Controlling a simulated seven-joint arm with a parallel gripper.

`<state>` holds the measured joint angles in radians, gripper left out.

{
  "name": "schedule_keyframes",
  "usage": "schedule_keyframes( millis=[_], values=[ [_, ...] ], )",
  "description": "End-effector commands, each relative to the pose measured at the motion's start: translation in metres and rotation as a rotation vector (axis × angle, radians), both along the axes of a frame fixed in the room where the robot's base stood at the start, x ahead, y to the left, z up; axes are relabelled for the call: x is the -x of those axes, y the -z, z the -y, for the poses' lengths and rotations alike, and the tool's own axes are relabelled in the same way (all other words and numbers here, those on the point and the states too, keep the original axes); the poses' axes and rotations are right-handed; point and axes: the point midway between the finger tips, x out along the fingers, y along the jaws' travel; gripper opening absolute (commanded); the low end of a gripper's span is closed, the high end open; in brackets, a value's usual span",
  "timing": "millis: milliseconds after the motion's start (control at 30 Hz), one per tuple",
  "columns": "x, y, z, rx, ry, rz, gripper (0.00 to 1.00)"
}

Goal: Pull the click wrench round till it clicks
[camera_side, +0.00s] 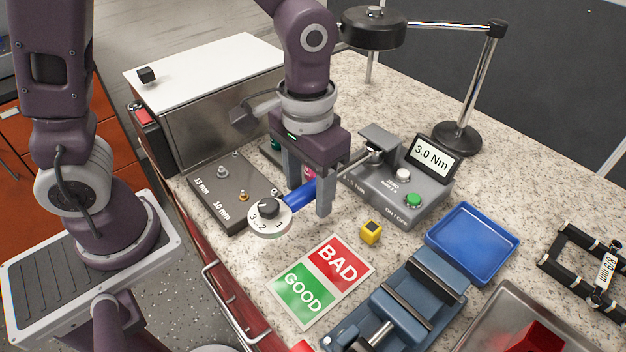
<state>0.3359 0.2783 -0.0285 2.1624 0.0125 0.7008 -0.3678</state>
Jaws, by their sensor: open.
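The click wrench has a blue grip (299,195) and a dark shaft that runs up right to the head on the grey torque tester (384,190). At the grip's near left end is a white numbered dial (270,218) with a black knob. My gripper (308,199) points down with its jaws open, one finger on each side of the wrench near the upper end of the blue grip. I cannot tell whether either finger touches it. The tester's display (432,157) reads 3.0 Nm. The tester has a white button (403,175) and a green button (413,200).
A dark socket plate (228,192) lies left of the wrench, and a metal box with a white top (205,75) stands behind. A lamp (375,28) hangs behind.

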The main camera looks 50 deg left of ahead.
Motion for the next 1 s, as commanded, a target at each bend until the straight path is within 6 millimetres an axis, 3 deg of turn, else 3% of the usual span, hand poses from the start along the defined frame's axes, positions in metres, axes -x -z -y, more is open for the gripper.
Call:
schedule_keyframes(
  millis=[600, 1000],
  values=[
    [-0.001, -0.074, 0.000, 0.001, 0.000, 0.002, 0.55],
    [0.003, -0.085, -0.004, 0.005, -0.001, 0.015, 0.55]
  ],
)
